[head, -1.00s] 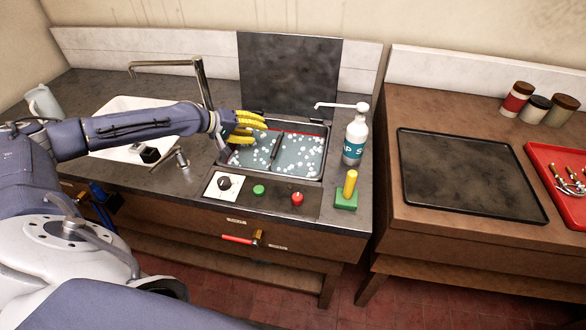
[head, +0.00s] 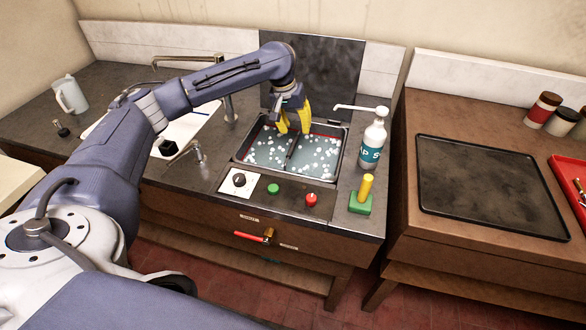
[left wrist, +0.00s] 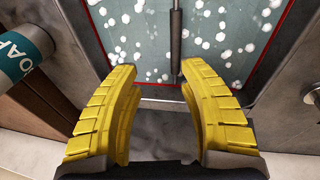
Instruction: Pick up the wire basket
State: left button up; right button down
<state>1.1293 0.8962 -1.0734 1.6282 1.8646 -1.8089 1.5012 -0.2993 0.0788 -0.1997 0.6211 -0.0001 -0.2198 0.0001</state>
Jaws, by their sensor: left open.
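The liquid-filled tank (head: 243,159) is set into the counter, with white foam spots on its surface. A dark bar (head: 291,150), which looks like the handle of the wire basket, runs across the middle of the tank. Most of the basket is hidden under the cloudy liquid. My left gripper (head: 294,130) points down over the back part of the tank, near the far end of the bar. Its yellow fingers are apart and empty. In the left wrist view the bar (left wrist: 176,40) lies just beyond the open fingertips (left wrist: 158,70), not clearly between them. My right gripper is out of view.
The raised dark lid (head: 335,75) stands behind the tank. A soap pump bottle (head: 372,148) and a green block with a yellow post (head: 362,198) stand to the right. A faucet (head: 229,100) is on the left. A black tray (head: 490,200) lies on the right-hand table.

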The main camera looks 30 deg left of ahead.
pick_arm(q)
notch_tip(320, 180, up, 8)
jog(key=s+y, duration=0.2)
send_over(293, 144)
jog(key=s, duration=0.1)
jog(key=shift+m+g, duration=0.3)
jog(key=shift+g, duration=0.1)
notch_tip(293, 144, down, 11)
jog(key=shift+s+r, duration=0.1)
jog(key=shift+w+f, duration=0.15)
jog(key=shift+f, duration=0.9)
jog(key=shift+w+f, duration=0.2)
jog(key=shift+f, duration=0.9)
jog(key=shift+w+f, duration=0.15)
jog(key=shift+f, duration=0.9)
jog(key=shift+c, duration=0.2)
grip_shut()
